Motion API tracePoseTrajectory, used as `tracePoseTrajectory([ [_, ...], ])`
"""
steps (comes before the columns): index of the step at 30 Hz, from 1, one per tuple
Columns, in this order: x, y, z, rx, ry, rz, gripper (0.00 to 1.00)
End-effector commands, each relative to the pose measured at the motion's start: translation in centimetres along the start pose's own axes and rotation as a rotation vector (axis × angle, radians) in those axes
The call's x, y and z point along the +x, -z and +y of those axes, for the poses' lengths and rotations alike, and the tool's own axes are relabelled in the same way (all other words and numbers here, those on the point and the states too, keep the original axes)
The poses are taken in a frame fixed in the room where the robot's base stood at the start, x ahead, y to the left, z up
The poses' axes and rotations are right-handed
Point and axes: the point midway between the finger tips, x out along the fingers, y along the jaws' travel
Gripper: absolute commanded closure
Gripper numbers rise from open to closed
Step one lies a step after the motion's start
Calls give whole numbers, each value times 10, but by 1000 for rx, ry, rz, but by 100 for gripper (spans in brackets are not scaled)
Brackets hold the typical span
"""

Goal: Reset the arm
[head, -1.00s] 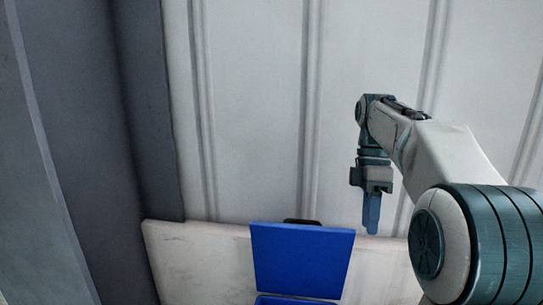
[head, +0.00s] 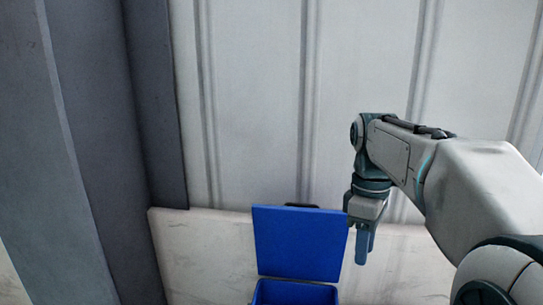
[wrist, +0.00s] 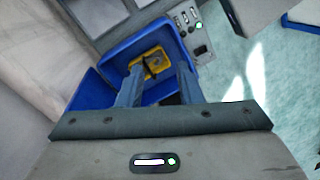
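My gripper (head: 362,262) points down in the head view, just right of the raised blue lid (head: 299,245) of a blue box (head: 295,293). In the wrist view my gripper's two fingers (wrist: 158,85) stand apart, with nothing visible held between them. Beyond the fingertips, a yellow part (wrist: 149,66) with a dark centre lies inside the blue box (wrist: 112,57). The fingers hide some of the box and perhaps part of the yellow part.
A pale ledge (head: 195,255) runs behind the box, against a white ribbed wall (head: 250,100). A grey post (head: 85,130) stands at the left. In the wrist view, a grey panel with switches and a green light (wrist: 192,32) sits beside the box.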

Motion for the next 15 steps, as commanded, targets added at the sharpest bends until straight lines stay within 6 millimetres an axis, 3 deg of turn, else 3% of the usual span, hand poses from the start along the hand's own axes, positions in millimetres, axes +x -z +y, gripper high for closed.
tracePoseTrajectory([
  [9,90,-19,-58,515,-183,173,67],
  [15,146,-31,-85,806,-230,328,67],
])
